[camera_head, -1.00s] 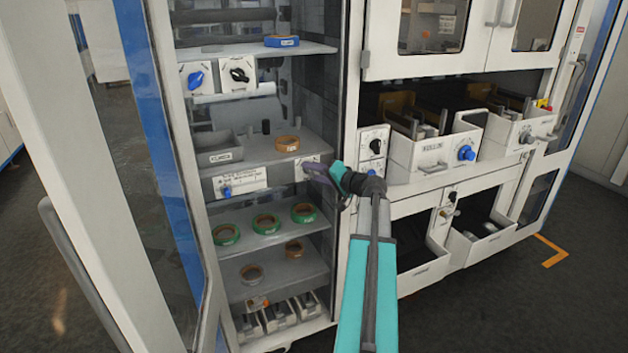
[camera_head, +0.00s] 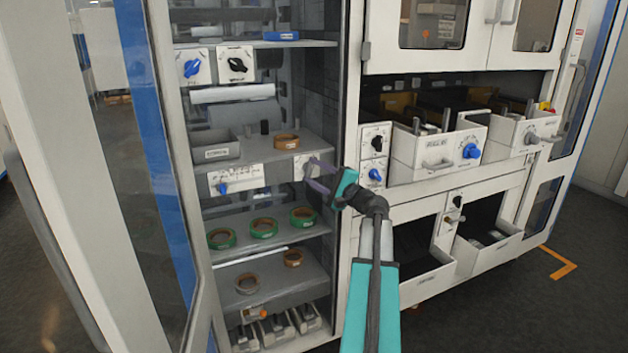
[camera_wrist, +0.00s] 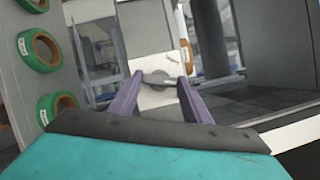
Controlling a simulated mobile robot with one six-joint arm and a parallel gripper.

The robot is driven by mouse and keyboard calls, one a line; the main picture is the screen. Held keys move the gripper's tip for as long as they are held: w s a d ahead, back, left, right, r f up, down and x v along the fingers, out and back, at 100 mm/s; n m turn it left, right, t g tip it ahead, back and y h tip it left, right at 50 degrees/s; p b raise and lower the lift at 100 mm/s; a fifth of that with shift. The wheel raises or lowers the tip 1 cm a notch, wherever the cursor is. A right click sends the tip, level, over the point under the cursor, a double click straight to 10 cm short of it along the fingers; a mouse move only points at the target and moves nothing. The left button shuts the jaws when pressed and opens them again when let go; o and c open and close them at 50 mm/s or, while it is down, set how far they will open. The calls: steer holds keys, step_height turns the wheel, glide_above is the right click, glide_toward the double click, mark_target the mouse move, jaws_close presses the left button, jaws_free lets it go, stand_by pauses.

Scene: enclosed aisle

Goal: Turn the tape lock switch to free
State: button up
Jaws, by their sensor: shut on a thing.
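A white switch plate (camera_head: 303,166) is on the front edge of the middle shelf in the open cabinet. My gripper (camera_head: 312,172) is at this plate, partly covering it. In the wrist view, my purple fingers (camera_wrist: 161,80) stand on either side of a grey knob (camera_wrist: 156,77) on the white plate, shut on it. The plate's labels cannot be read, and the knob is hidden in the head view. A brown tape roll (camera_head: 286,142) lies on the shelf above the plate.
A blue knob (camera_head: 222,188) on a labelled plate is left on the same shelf edge. Green tape rolls (camera_head: 264,228) lie on the shelf below. The open glass door (camera_head: 165,150) stands left; white drawers (camera_head: 436,148) are right.

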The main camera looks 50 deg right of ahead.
steer(key=m, duration=0.2)
steer(key=m+t+h+b, duration=0.1)
steer(key=m, duration=0.1)
steer(key=m+b, duration=0.1)
steer(key=shift+a+f+m+h, duration=0.1)
steer(key=shift+f+m+h, duration=0.15)
steer(key=shift+m+h, duration=0.15)
steer(key=shift+b, duration=0.3)
steer(key=o, duration=1.1)
steer(key=shift+s, duration=0.15)
steer(key=v, duration=0.4)
steer(key=b+v, duration=0.1)
steer(key=v, duration=0.8)
steer(key=shift+s+f+b, duration=0.15)
steer(key=shift+f+b, duration=0.15)
steer(key=shift+s, duration=0.1)
